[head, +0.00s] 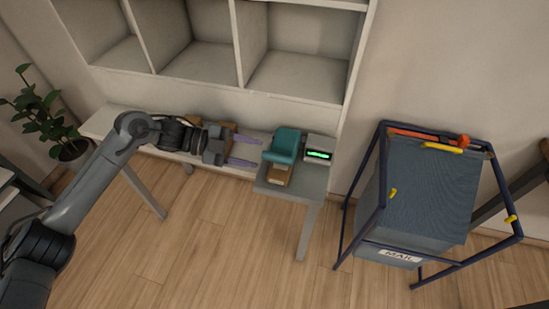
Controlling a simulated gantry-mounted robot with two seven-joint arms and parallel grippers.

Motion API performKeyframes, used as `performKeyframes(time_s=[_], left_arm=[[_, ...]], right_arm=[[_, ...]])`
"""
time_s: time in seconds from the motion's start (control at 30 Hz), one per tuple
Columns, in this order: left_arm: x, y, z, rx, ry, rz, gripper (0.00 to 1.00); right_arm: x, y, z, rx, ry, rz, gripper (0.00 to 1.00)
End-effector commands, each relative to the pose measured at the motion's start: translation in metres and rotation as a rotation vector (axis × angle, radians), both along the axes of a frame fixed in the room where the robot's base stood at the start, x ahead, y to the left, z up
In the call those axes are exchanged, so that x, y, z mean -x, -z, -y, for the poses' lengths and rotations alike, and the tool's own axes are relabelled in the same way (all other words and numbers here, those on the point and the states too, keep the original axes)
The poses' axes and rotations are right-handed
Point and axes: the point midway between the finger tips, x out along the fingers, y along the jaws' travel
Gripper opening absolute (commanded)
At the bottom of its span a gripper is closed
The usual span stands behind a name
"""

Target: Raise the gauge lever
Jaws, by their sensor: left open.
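My left gripper (256,153) reaches in from the left above the narrow grey bench. Its two purple fingers are apart, with nothing seen between them. They point right at a teal block-like part (285,142), a short gap away. A brown piece (279,175) shows just below the teal part. A pale box with a lit green display (319,154) stands right beside the teal part. I cannot make out for certain which part is the gauge lever. My right gripper is not in view.
The bench (313,183) stands against a white cubby shelf (240,95). A brown object lies partly hidden behind my left wrist. A blue mail cart (425,195) with a dark frame stands right. A potted plant (40,125) is at left. The floor in front is clear.

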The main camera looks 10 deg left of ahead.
Motion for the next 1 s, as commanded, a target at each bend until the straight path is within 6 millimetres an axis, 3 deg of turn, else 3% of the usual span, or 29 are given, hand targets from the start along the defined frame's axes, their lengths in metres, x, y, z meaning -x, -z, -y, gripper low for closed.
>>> performKeyframes(time_s=[0.2,0.4,0.87,1.0], left_arm=[[-0.003,0.013,0.035,0.0,0.003,-0.001,0.48],[-0.007,0.018,0.055,0.001,0.001,0.0,0.48],[-0.008,0.02,0.064,0.0,0.0,-0.001,0.48],[-0.008,0.02,0.064,0.0,0.0,-0.001,0.29]], right_arm=[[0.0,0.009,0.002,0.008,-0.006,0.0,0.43],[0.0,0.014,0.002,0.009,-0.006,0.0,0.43],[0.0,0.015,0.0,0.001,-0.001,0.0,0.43],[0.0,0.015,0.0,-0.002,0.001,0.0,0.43]])
